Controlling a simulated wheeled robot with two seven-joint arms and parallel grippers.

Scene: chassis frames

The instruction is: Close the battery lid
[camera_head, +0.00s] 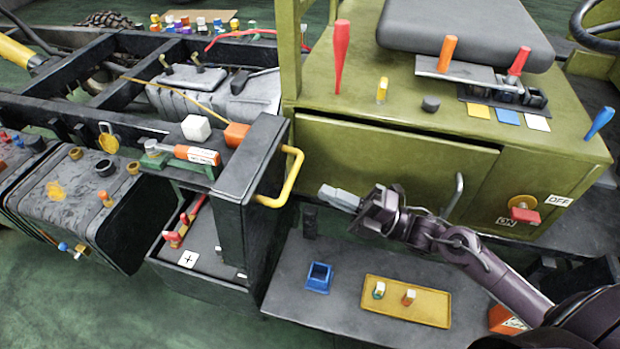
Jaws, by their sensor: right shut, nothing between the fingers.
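The battery lid (243,190) is a dark grey slab standing open and upright at the right side of the battery box (205,285). Its yellow handle (291,180) sticks out to the right. Inside the box, red and yellow terminals and a white plus label (187,259) show; the lid hides part of the interior. My right gripper (335,197) is shut and empty. It is to the right of the lid's handle, apart from it in the picture, in front of the green cabinet and above the dark step. My left gripper is not in view.
A yellow tray (432,313) with two small items and a blue square cup (319,277) stand on the dark step (285,290). The green cabinet (390,155) has a metal handle (456,192). A white cube (196,128) and an orange block (237,134) lie behind the box.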

